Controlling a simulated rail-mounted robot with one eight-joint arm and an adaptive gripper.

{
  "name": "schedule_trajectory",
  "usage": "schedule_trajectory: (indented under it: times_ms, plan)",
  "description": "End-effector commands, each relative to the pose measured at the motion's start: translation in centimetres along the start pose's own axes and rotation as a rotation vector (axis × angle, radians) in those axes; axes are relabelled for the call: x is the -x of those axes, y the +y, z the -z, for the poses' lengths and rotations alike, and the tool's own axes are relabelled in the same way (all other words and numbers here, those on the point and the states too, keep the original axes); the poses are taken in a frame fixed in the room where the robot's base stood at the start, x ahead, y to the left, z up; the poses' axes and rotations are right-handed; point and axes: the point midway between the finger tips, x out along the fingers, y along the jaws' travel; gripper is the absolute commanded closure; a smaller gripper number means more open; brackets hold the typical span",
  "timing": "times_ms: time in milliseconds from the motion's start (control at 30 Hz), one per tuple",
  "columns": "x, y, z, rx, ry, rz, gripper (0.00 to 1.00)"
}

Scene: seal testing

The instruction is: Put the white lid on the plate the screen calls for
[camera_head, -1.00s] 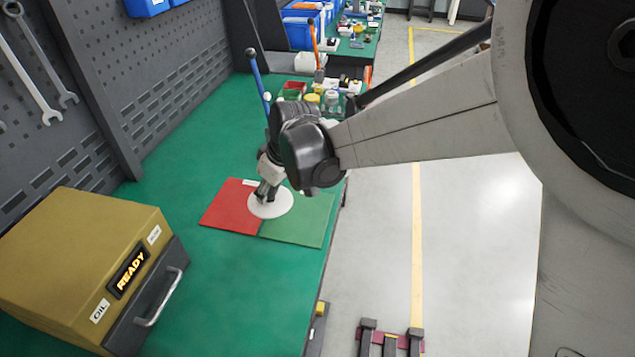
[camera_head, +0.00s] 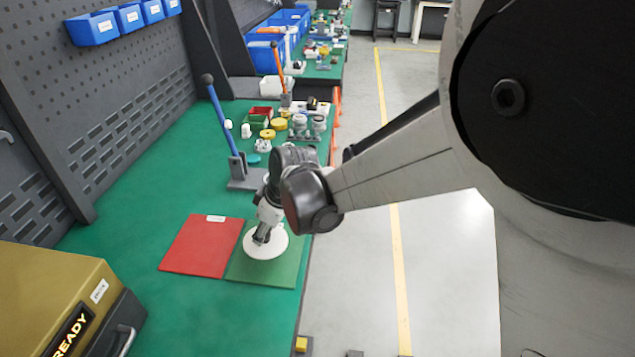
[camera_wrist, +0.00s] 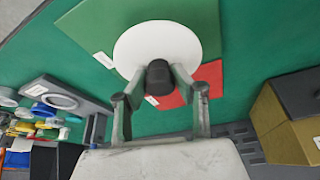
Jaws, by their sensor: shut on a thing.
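My gripper (camera_head: 262,236) is shut on the dark knob (camera_wrist: 159,76) of the white lid (camera_head: 268,245). In the head view the lid is over the green plate (camera_head: 262,270); I cannot tell whether it touches the plate. The red plate (camera_head: 198,247) lies to the left, against the green one. In the wrist view the lid (camera_wrist: 157,45) overlaps mostly the green plate (camera_wrist: 90,25) and a part of the red plate (camera_wrist: 210,74). The screen (camera_head: 72,332) on the yellow box reads "READY", cut off at the picture's edge.
The yellow box (camera_head: 45,290) stands at the lower left. A lever press with a blue handle (camera_head: 222,120) stands behind the plates. Several small parts lie farther back on the green bench (camera_head: 150,190). Bare bench lies left of the plates.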

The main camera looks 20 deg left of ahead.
Motion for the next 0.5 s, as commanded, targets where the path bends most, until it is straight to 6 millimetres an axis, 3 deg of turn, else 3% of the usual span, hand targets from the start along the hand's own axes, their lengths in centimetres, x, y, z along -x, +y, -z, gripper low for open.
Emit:
schedule_trajectory:
  times_ms: [167, 367, 500]
  plan:
    - [-1.1, -0.1, -0.3, 0.003, 0.0, 0.002, 1.0]
    - [-3.7, -0.5, -1.1, 0.009, 0.0, 0.004, 1.0]
    - [-4.0, -0.6, -1.1, 0.01, 0.001, 0.004, 1.0]
